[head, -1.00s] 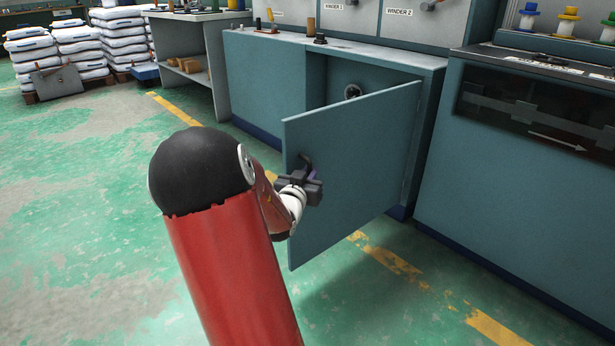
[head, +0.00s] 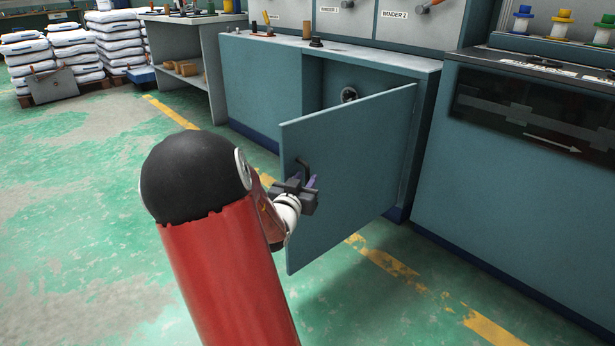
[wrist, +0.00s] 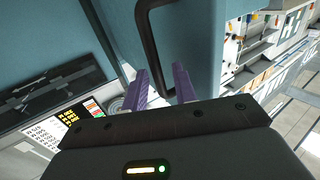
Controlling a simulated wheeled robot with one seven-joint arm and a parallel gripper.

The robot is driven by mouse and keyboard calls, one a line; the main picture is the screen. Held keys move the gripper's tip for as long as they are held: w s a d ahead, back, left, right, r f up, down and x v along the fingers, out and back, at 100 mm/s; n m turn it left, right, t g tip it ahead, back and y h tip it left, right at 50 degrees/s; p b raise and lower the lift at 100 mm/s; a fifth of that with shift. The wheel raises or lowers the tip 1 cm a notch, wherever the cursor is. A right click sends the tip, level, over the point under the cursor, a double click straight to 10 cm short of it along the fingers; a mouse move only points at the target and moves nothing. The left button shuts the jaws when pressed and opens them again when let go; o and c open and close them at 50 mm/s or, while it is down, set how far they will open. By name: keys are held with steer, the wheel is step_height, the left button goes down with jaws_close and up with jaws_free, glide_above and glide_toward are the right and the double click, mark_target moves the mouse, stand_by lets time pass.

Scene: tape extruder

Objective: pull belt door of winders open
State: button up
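The belt door (head: 350,170) of the winders is a blue-grey panel, swung well out from its cabinet on its right-hand hinge side. Its black bar handle (head: 303,166) is near the free left edge; it also shows in the wrist view (wrist: 151,40). My gripper (head: 308,182) is at the handle's lower part, in front of the door. In the wrist view my gripper (wrist: 160,72) has its two purple fingers apart, with the handle's near end between them. I cannot tell whether they touch it.
The blue-grey winder cabinet (head: 262,95) stands behind the door, with a dark round part (head: 348,95) inside. A machine (head: 515,190) with colored spools stands at the right. The green floor (head: 90,230) at the left is clear.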

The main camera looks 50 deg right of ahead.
steer(key=v, duration=0.5)
steer(key=shift+s+a+p, duration=0.2)
steer(key=shift+a+p, duration=0.05)
steer(key=shift+p, duration=0.05)
